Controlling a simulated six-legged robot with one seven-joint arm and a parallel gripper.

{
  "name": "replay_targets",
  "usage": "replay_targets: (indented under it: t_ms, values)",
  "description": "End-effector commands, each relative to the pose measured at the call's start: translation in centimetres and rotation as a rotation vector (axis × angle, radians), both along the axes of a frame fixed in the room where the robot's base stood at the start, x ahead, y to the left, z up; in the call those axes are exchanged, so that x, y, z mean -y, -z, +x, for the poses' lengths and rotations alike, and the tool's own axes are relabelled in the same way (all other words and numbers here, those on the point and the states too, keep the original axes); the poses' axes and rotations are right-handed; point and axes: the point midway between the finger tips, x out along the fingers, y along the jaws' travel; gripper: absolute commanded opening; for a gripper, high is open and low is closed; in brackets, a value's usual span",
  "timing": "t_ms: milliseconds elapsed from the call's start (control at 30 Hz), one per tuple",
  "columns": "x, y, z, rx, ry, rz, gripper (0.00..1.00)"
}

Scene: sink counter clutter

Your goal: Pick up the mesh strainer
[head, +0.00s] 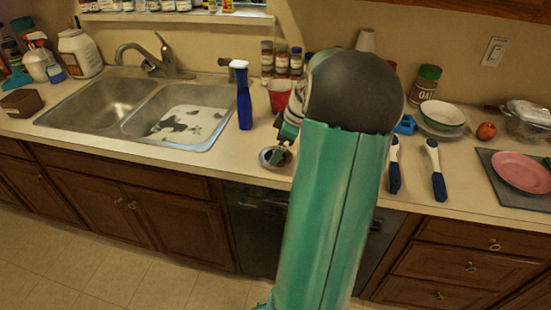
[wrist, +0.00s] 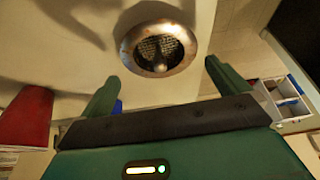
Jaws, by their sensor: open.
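The mesh strainer (head: 268,159) is a small round metal sink strainer with a wide rim. It lies on the counter near its front edge, right of the sink. In the wrist view the strainer (wrist: 132,44) shows its dark mesh bowl and a small centre knob. My gripper (wrist: 163,84) is open and empty, its two green fingers spread apart with the strainer beyond the gap between them. In the head view my gripper (head: 284,145) is just above the strainer, partly hidden by my arm, and overlaps its upper right side.
Two blue-handled utensils (head: 394,172) (head: 437,172) lie to the right.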

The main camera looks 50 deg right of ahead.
Motion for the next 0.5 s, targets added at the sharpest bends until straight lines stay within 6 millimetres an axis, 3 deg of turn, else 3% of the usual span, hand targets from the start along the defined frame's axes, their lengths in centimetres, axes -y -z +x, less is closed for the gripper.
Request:
replay_targets:
  t_ms: [200, 467, 500]
  values:
    - [-0.6, 2.9, 0.9, -0.001, 0.0, 0.003, 1.0]
    - [-0.6, 3.2, 1.0, 0.0, 0.0, 0.0, 1.0]
    - [-0.6, 3.2, 1.0, 0.0, 0.0, 0.0, 0.94]
